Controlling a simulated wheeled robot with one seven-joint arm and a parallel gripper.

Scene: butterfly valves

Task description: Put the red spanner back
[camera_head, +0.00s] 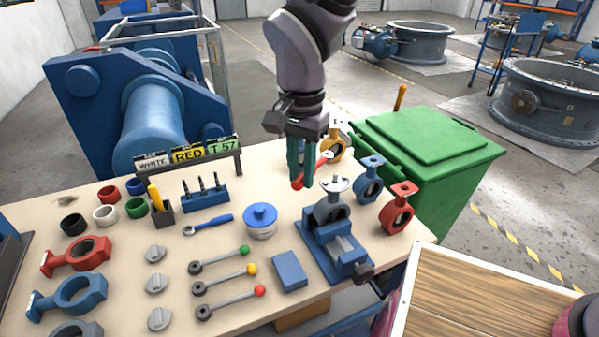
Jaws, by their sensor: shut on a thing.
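My gripper (301,182) is above the back right of the workbench, with its teal fingers pointing down. It is shut on the red spanner (320,161). The spanner lies slantwise across the fingers, with a grey end showing at the upper right and red below left. The fingers hide part of it. I cannot tell how far it is above the bench top (262,185). A blue spanner (209,225) lies on the bench to the left, in front of a blue rack (206,193) with several dark upright tools.
A vice (335,245) holding a grey valve body stands just in front of my gripper. Blue (369,184) and red (397,212) valve bodies stand to its right, a yellow one (336,139) behind. A blue-lidded pot (261,220) is at left. A green bin (437,155) stands beyond the bench.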

